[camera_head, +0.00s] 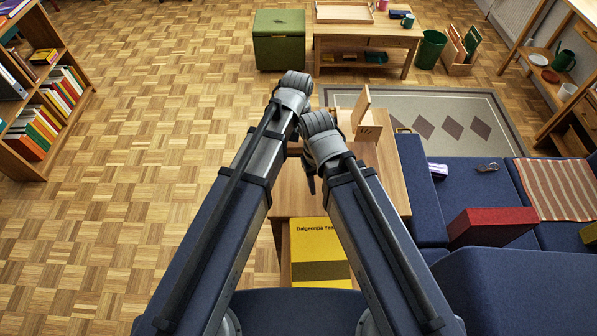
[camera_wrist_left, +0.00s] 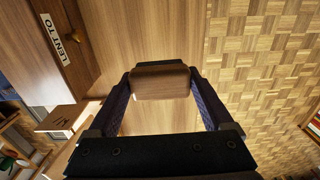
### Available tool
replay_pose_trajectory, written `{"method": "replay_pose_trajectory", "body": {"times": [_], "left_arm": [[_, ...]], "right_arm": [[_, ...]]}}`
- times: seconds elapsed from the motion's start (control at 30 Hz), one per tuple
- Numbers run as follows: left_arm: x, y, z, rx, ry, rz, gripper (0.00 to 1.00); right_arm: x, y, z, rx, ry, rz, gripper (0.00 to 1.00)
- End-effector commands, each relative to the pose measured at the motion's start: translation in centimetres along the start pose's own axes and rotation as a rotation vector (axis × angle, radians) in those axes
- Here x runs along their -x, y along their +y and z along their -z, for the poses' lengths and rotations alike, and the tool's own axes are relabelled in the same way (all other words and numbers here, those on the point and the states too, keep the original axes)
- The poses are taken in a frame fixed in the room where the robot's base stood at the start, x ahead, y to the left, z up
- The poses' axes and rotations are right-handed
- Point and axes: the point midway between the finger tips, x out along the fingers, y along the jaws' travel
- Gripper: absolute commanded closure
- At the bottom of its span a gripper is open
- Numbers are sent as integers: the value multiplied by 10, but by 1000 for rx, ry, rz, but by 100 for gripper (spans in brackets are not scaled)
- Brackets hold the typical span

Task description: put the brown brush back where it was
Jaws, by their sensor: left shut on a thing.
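The brown brush (camera_wrist_left: 160,82) shows in the left wrist view as a rounded brown wooden block. My left gripper (camera_wrist_left: 162,88) is shut on it, with one finger at each side. Wooden surface shows beyond the brush, but I cannot tell whether the brush touches it. In the head view my left wrist (camera_head: 293,92) hides that gripper and the brush. My right arm's wrist (camera_head: 322,140) is beside it over the low wooden table (camera_head: 392,185). Only a dark bit of the right gripper shows under that wrist, so its jaws cannot be read.
A wooden box with an upright lid (camera_head: 366,125) stands on the table. A label reading "LENT TO" (camera_wrist_left: 60,38) is on a wooden face in the wrist view. A yellow box (camera_head: 318,250) sits at the near end. A blue sofa (camera_head: 428,205) is at the right; parquet is clear at left.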

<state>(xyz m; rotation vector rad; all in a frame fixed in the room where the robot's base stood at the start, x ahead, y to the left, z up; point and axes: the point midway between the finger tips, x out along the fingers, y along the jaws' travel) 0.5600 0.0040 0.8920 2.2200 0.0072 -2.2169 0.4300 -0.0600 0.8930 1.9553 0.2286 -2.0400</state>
Motion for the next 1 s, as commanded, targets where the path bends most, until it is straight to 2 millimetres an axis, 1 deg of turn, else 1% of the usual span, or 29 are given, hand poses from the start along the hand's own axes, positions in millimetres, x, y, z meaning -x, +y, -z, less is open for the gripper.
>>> {"method": "replay_pose_trajectory", "body": {"times": [0.07, 0.17, 0.27, 0.37, 0.6, 0.67, 0.73, 0.9, 1.0], "left_arm": [[0, 5, -1, -7, 0, 0, 60], [-1, 5, -1, -7, 0, 0, 60], [-7, 5, -1, -6, 0, 0, 60], [-18, 4, -1, -6, 0, 0, 60], [-56, 4, -1, -6, 0, 0, 60], [-62, 4, -1, -6, 0, 0, 60], [-65, 4, -1, -6, 0, 0, 60], [-64, 4, -1, -6, 0, 0, 60], [-71, 4, -1, -6, 0, 0, 60]], "right_arm": [[0, 0, 0, 0, 0, 0, 50], [-1, 0, 0, 0, 0, 0, 50], [-7, -1, 0, 0, 0, 0, 50], [-18, -2, 1, 0, 0, 0, 50], [-56, -5, 3, 0, 0, 0, 50], [-62, -6, 4, 0, 0, 0, 50], [-65, -6, 4, 0, 0, 0, 50], [-64, -6, 4, 0, 0, 0, 50], [-70, -7, 4, 0, 0, 0, 50]]}}
